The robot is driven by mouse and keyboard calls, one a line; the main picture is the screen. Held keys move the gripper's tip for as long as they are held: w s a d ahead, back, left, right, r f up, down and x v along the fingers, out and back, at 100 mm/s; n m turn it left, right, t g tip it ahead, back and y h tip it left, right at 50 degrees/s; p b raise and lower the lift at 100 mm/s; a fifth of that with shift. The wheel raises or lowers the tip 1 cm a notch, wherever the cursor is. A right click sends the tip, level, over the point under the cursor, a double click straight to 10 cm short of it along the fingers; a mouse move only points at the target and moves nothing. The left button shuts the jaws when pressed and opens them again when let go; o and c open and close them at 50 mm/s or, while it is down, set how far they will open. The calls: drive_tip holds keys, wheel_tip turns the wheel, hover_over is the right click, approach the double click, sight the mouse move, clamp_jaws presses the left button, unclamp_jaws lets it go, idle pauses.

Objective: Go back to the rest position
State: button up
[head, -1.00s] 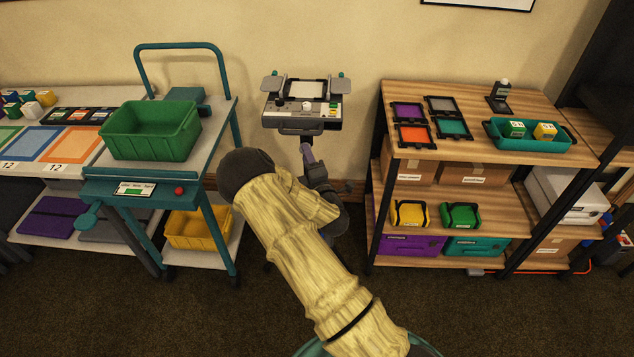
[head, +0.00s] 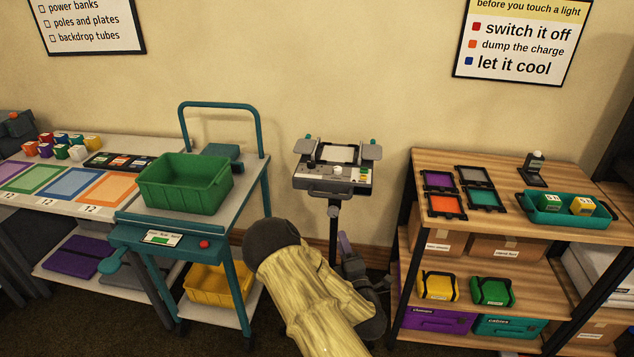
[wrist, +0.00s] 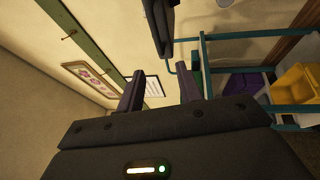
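My gripper shows in the wrist view (wrist: 161,90) with its two purple fingers spread apart and nothing visible between them. In the head view my gripper (head: 346,246) hangs low in front of the stand, partly hidden by my own pale sleeved arm. It looks clear of the device on the stand (head: 336,178), which has a white plate and buttons on its front. The rest position itself is not marked by anything in view.
A teal cart (head: 180,240) with a green bin (head: 186,184) stands to the left. Wooden shelving (head: 520,222) with coloured frames and a teal tray (head: 568,210) stands to the right. Dark carpet (head: 110,325) lies open in front.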

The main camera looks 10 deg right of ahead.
drive_tip(key=d+r+m+g+h+p, duration=0.2)
drive_tip(key=d+m+g+h, duration=0.25)
drive_tip(key=m, duration=0.45)
drive_tip(key=s+a+r+m+g+y+p, duration=0.1)
drive_tip(key=s+a+r+m+g+p, duration=0.1)
drive_tip(key=s, duration=0.5)
drive_tip(key=s+a+r+m+g+p, duration=0.1)
drive_tip(key=s+r+m+g+p, duration=0.1)
drive_tip(key=s+r+m+g, duration=0.3)
drive_tip(key=s+a+r+m+g+y+p, duration=0.1)
drive_tip(key=s+r+g, duration=0.4)
drive_tip(key=s, duration=0.6)
drive_tip(key=a+r+m+p, duration=0.1)
drive_tip(key=m, duration=0.1)
drive_tip(key=shift+s+a+m+g+y, duration=0.2)
drive_tip(key=shift+a+m+g+y, duration=0.1)
drive_tip(key=shift+m+g+y, duration=0.1)
drive_tip(key=shift+f, duration=0.1)
idle(1.4)
